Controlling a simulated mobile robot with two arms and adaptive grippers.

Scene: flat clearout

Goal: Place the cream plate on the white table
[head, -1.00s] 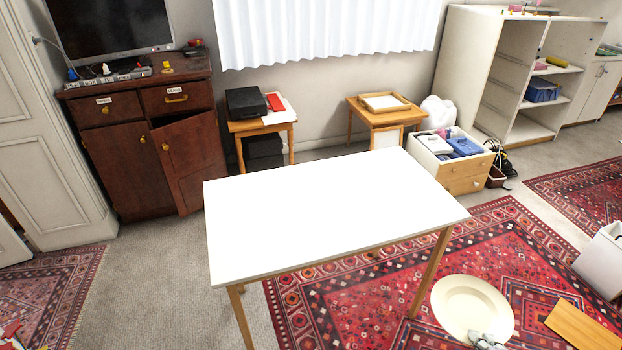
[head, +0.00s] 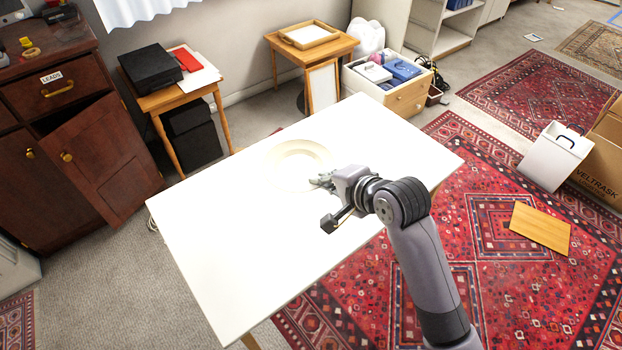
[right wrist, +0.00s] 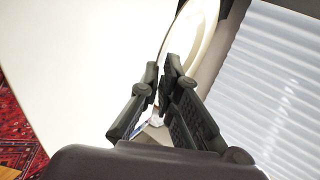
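The cream plate (head: 298,156) is over the far middle part of the white table (head: 225,250), face up and roughly level. I cannot tell whether its underside touches the tabletop. My right gripper (head: 322,180) reaches in from the right and is at the plate's near right rim. In the right wrist view, the fingers (right wrist: 162,70) are close together with the rim of the plate (right wrist: 197,32) at their tips, so the gripper looks shut on it. My left gripper is not in view.
The rest of the white tabletop is bare. Behind it stand a side table with a black box (head: 158,68), another with a wooden tray (head: 310,34), and a filled drawer box (head: 408,96). A wooden board (head: 540,228) and white bin (head: 553,156) are on the right.

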